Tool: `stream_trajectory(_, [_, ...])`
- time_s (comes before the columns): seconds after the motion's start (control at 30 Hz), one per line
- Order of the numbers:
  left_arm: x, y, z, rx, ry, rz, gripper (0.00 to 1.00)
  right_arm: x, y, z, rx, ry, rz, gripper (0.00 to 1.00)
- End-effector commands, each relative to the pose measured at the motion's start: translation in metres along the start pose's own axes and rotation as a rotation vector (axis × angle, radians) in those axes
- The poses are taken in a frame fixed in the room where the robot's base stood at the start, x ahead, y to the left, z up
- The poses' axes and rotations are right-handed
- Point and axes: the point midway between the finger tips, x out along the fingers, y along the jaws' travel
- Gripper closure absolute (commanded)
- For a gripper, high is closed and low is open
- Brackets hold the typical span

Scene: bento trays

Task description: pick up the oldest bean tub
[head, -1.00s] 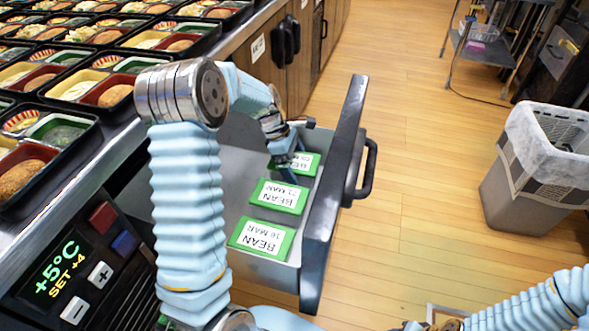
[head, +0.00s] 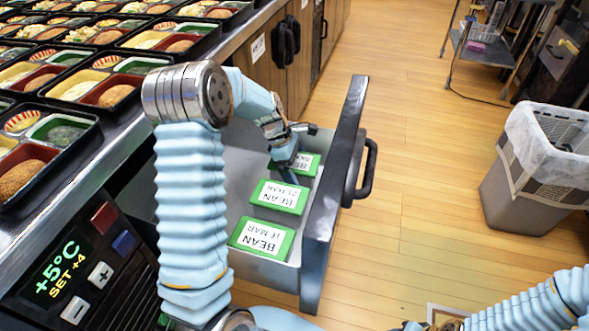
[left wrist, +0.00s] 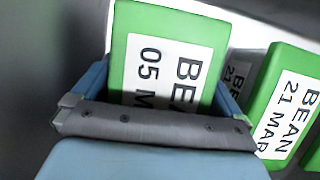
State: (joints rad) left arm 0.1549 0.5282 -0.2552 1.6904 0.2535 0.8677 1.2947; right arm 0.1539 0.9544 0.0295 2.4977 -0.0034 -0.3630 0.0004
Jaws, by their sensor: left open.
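Three bean tubs with green lids and white labels stand in a row in the open drawer. The near tub (head: 262,238) reads BEAN 16 MAR. The middle tub (head: 279,196) reads BEAN 21 MAR, and it also shows at right in the left wrist view (left wrist: 290,105). The far tub (head: 309,163) is partly hidden by my left gripper (head: 287,172); in the left wrist view its label (left wrist: 165,65) reads BEAN 05 M, the rest hidden. My left gripper is open, with a finger on each side of this far tub. I cannot tell whether they touch it. My right gripper is out of view.
The drawer front (head: 335,190) with its dark handle stands out over the floor. Filled bento trays (head: 55,140) cover the counter at left, above a +5°C display panel (head: 62,268). A lined bin (head: 530,180) stands at right. The floor between is clear.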

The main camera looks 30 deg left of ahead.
Motion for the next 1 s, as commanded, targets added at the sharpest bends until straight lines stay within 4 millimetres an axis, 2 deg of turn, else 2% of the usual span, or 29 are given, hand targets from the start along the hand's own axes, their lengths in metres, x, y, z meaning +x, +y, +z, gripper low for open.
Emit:
stream_trajectory(0.13, [0.0, 0.0, 0.0, 0.0, 0.0, 0.0, 0.0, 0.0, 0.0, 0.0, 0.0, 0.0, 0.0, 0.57])
stream_trajectory(0.4, [0.0, 0.0, 0.0, 0.0, 0.0, 0.0, 0.41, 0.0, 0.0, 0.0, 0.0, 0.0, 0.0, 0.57])
stream_trajectory(0.47, [-0.001, 0.0, 0.0, 0.0, 0.0, 0.001, 0.48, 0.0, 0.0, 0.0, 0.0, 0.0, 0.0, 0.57])
stream_trajectory(0.77, [-0.007, 0.001, 0.003, 0.002, -0.001, 0.004, 0.49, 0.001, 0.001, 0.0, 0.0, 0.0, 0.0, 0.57])
stream_trajectory(0.87, [-0.022, 0.002, 0.01, 0.003, -0.001, 0.006, 0.49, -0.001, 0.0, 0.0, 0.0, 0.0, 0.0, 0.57])
stream_trajectory(1.0, [-0.057, 0.001, 0.024, 0.003, 0.0, 0.008, 0.49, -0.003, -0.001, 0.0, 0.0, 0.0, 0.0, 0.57])
